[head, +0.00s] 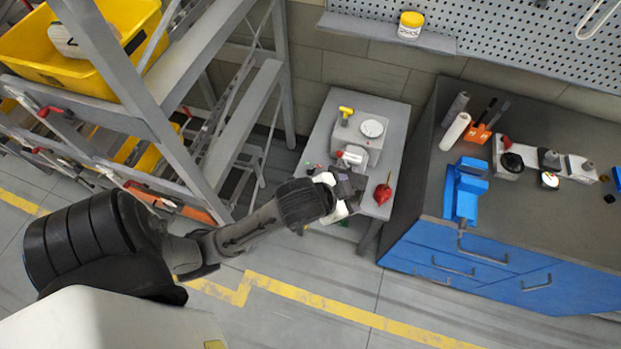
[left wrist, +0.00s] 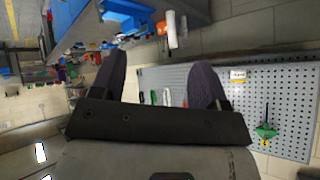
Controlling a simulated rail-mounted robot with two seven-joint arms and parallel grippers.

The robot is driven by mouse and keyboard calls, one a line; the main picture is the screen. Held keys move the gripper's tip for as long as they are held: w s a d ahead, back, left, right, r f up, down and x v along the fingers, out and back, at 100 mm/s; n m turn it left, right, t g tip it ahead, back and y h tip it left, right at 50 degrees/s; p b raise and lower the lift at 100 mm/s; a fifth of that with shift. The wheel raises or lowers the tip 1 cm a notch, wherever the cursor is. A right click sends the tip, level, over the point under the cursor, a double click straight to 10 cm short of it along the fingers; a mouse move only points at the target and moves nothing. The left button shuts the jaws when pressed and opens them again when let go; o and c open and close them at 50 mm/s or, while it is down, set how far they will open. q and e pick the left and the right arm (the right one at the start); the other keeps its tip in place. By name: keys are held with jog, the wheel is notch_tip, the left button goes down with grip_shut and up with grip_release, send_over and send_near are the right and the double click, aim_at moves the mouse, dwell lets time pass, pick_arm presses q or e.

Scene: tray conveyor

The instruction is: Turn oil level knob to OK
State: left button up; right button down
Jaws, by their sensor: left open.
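A grey box-shaped unit (head: 358,138) stands on a small grey table (head: 395,120). It carries a yellow-handled part (head: 346,112) and a round white dial face (head: 372,129). A smaller grey part with a red end (head: 352,155) is in front of it. I cannot tell which part is the oil level knob, and no OK mark is readable. My left gripper (head: 350,188) is over the table's front edge, in front of these parts. In the left wrist view its two dark fingers (left wrist: 160,78) are apart with nothing between them. My right gripper is in neither view.
A red pear-shaped object (head: 383,192) is on the table right of my left gripper. A metal rack with yellow bins (head: 75,60) stands left. A workbench with a blue vise (head: 465,190) stands right. A pegboard (head: 480,30) is behind. The floor in front is clear.

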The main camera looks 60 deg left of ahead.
pick_arm(q)
jog(key=w+a+f+t+y+b, duration=0.1)
jog(key=w+a+f+b, duration=0.2)
jog(key=w+a+b, duration=0.35)
jog(key=w+a+f+y+b, duration=0.2)
jog(key=w+a+f+b, duration=0.1)
jog(key=w+b, duration=0.55)
jog(key=w+a+f+t+y+b, duration=0.1)
jog(key=w+a+f+b, duration=0.3)
jog(key=b, duration=0.6)
jog(key=w+a+f+g+b, duration=0.1)
jog(key=a+f+g+b, duration=0.3)
jog(key=a, duration=0.7)
jog(key=w+a+f+g+b, duration=0.2)
jog(key=a+f+b, duration=0.35)
jog(key=a, duration=0.55)
jog(key=s+a+f+m+g+h, duration=0.1)
jog(key=s+a+f+g+h, duration=0.2)
jog(key=s+a+f+g, duration=0.25)
jog(key=m+h, duration=0.6)
jog(key=m, duration=0.9)
send_near(311, 169)
jog(key=b+x, duration=0.4)
jog(key=x, duration=0.5)
jog(key=shift+f+b, duration=0.1)
jog(key=shift+b, duration=0.3)
